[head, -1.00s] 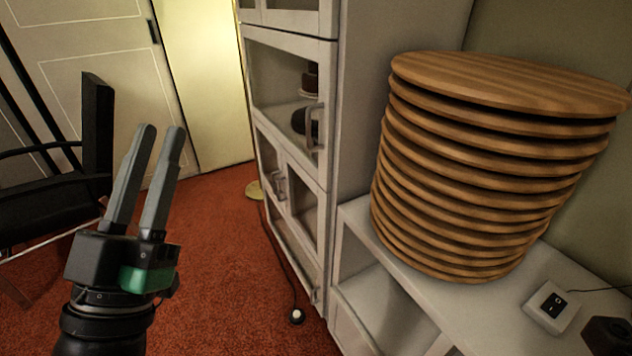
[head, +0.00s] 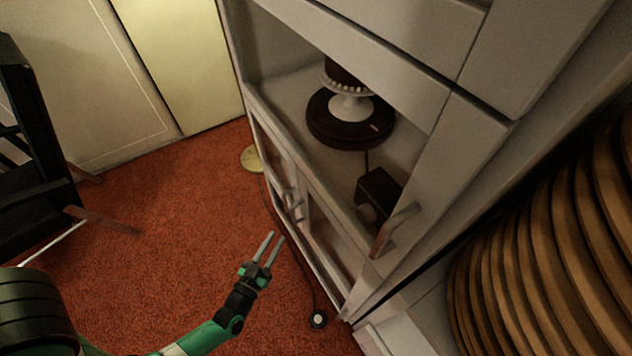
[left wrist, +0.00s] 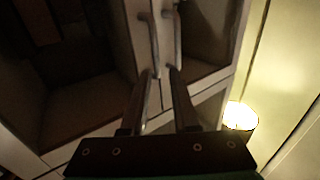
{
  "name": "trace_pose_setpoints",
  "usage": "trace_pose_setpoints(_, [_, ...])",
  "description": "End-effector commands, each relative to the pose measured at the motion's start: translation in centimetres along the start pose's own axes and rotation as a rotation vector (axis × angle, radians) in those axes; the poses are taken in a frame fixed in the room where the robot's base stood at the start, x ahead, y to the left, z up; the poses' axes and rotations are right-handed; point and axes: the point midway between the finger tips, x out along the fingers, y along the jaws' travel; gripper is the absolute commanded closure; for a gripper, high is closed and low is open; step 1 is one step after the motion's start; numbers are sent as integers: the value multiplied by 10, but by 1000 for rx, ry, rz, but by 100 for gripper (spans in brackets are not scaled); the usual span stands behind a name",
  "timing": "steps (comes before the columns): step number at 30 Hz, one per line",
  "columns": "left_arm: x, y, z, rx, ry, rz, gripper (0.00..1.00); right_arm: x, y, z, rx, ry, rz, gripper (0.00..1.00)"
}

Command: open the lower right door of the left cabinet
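The left cabinet (head: 420,185) is a grey-white unit with glass-fronted doors. Its lower right door (head: 325,228) looks shut, with a bar handle (head: 297,212) close to the neighbouring lower door's handle. My left gripper (head: 272,238) is open, its two fingers pointing at these handles from just in front of the doors. In the left wrist view two upright bar handles (left wrist: 153,45) (left wrist: 177,38) stand side by side just beyond the parted fingertips (left wrist: 161,76). Nothing is visibly gripped; whether a finger touches a handle I cannot tell. My right gripper is out of view.
Stacked wooden discs (head: 540,260) stand at the right. A black chair (head: 25,165) is at the left. A cable with a white-topped switch (head: 318,318) lies on the red carpet.

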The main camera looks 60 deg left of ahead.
Motion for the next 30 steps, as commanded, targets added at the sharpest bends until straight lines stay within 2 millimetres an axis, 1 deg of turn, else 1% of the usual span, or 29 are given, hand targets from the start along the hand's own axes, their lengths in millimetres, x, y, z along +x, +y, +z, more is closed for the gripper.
trace_pose_setpoints(1, [-6,-4,3,6,-9,-9,72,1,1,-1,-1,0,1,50])
trace_pose_setpoints(3, [-8,-6,5,9,-10,-15,72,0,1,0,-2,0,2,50])
trace_pose_setpoints(8, [-1,-6,5,7,-6,-15,72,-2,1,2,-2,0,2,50])
trace_pose_setpoints(11, [13,-6,6,6,-2,-16,72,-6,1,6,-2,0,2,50])
trace_pose_setpoints(18, [67,-6,7,6,-1,-14,72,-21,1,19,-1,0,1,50])
trace_pose_setpoints(21, [87,-6,7,5,-3,-13,72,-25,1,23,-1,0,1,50])
trace_pose_setpoints(25, [103,-6,6,5,-5,-11,72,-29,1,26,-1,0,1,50])
trace_pose_setpoints(30, [110,-6,5,6,-7,-10,72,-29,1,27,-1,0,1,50])
